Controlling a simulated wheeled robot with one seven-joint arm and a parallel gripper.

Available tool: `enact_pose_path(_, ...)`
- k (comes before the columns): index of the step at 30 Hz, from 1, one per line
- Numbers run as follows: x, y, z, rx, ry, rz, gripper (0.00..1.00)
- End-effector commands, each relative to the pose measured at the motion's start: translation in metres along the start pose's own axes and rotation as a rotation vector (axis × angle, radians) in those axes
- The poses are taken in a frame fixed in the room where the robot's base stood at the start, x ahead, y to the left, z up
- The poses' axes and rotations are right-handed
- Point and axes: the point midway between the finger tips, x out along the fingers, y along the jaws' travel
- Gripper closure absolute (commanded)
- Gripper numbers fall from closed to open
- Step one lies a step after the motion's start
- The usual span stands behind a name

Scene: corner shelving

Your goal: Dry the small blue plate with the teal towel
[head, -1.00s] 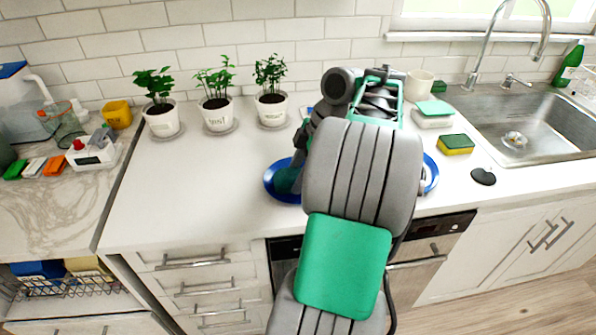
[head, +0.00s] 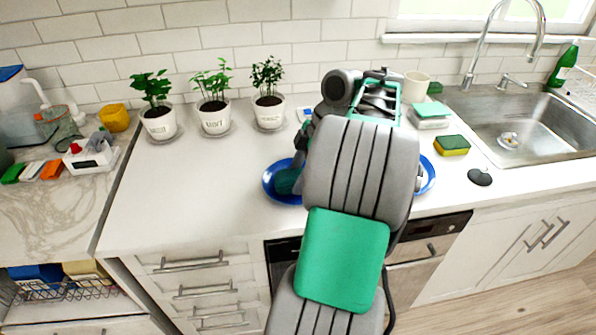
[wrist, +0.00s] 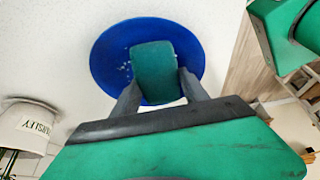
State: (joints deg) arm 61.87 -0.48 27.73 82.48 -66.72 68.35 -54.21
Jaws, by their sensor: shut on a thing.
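The blue plate (wrist: 108,62) lies flat on the white counter in the wrist view, with small white specks on its face left of the towel. My gripper (wrist: 158,82) is shut on the teal towel (wrist: 153,65), a folded pad lying over the middle of the plate. Another blue plate edge (head: 429,176) shows right of my arm.
Several potted plants, including one pot (head: 215,118), stand along the wall. A yellow-green sponge (head: 452,145), a dark stopper (head: 479,177) and the sink (head: 525,120) are at the right. The counter (head: 190,190) left of the plate is clear.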

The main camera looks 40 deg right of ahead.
Motion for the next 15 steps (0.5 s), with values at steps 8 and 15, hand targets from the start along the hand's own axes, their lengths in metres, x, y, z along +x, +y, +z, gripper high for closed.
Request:
enact_pose_path(8,-0.001,-0.005,-0.002,0.0,0.001,-0.002,0.81)
enact_pose_path(15,-0.005,0.019,0.002,0.0,0.001,-0.002,0.81)
